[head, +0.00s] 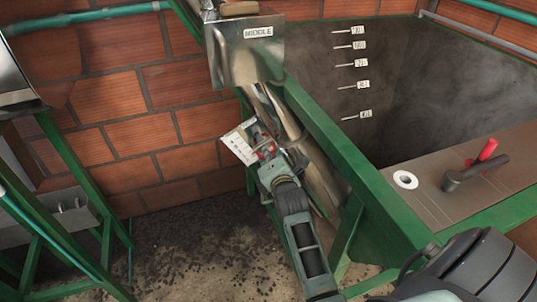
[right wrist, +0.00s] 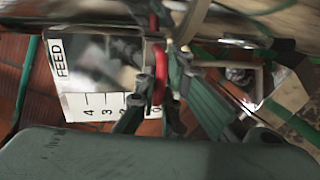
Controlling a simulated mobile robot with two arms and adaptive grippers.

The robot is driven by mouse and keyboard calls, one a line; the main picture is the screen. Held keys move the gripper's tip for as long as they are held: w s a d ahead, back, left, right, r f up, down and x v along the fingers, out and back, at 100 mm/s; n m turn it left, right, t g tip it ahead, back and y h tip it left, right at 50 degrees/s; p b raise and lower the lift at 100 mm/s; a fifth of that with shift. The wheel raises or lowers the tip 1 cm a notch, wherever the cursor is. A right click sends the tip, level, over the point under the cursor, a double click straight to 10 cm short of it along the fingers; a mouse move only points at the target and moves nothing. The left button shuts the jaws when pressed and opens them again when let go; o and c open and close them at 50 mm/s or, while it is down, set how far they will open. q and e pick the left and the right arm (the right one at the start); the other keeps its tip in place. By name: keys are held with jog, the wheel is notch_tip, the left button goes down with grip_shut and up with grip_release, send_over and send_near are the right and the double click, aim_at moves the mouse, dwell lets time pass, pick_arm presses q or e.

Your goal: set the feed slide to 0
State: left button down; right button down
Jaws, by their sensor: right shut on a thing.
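The feed slide's red handle (head: 265,152) shows low on the sloping metal chute, under the MIDDLE plate. In the right wrist view the red handle (right wrist: 160,66) stands between my fingers, over the 0 end of the scale. The white FEED scale plate (head: 240,145) is beside it; in the right wrist view its scale (right wrist: 95,107) reads 4, 3, 2, with the 1 hidden by a finger and the 0 partly covered. My right gripper (head: 268,165) is shut on the red handle. My left gripper is not in view.
A green frame (head: 320,135) runs down beside the chute, next to a deep grey tank (head: 420,85) with level marks. A red-and-black lever (head: 475,168) sits on the panel at right. A brick wall (head: 140,120) stands behind; the gritty floor (head: 190,250) is open at lower left.

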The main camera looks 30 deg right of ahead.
jog(key=shift+s+d+f+b, duration=0.1)
jog(key=shift+d+f+b, duration=0.15)
jog(key=shift+f, duration=0.45)
jog(key=shift+s+d+f+b, duration=0.1)
jog(key=shift+d+f, duration=0.25)
jog(key=shift+f, duration=0.3)
jog(key=c, duration=2.1)
grip_release()
jog(key=v, duration=1.2)
